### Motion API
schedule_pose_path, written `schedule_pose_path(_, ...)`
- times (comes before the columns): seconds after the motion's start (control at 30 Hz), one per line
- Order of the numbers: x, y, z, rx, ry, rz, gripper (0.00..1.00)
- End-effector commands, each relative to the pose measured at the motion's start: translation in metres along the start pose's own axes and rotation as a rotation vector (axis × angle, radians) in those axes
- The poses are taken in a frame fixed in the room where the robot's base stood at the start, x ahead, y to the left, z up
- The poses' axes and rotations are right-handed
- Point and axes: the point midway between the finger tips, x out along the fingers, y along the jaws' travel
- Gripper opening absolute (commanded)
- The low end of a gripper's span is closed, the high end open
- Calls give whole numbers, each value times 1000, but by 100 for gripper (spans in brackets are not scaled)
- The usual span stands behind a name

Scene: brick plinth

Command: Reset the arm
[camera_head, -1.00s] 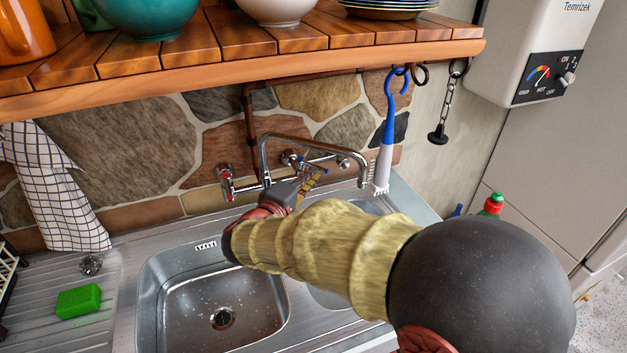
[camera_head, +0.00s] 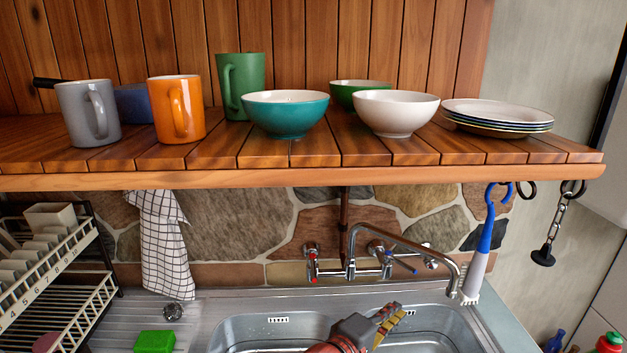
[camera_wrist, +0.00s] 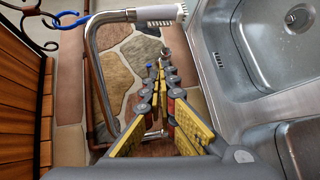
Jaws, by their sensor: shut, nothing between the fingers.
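My gripper (camera_head: 390,322) shows at the bottom of the head view, over the sink and in front of the tap. Its yellow-padded fingers are shut with nothing between them. In the wrist view the fingers (camera_wrist: 167,78) come together near the middle, with the stone wall behind them. The rest of my arm is mostly below the head view's edge.
A chrome tap (camera_head: 400,247) stands behind the sink (camera_head: 250,328). Above it runs a wooden shelf (camera_head: 300,177) with mugs, bowls and plates. A blue-and-white brush (camera_head: 482,245) hangs at right. A dish rack (camera_head: 60,270) stands left, near a green sponge (camera_head: 155,341).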

Motion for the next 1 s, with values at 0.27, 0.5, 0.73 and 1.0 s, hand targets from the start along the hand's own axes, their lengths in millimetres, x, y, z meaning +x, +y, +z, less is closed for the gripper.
schedule_pose_path(0.27,-30,-87,69,-100,-122,-439,0)
schedule_pose_path(0.5,-92,-121,114,115,-152,-866,0)
schedule_pose_path(0.73,-142,-102,116,500,-96,-1114,0)
schedule_pose_path(1.0,-149,-50,132,852,-74,-1116,0)
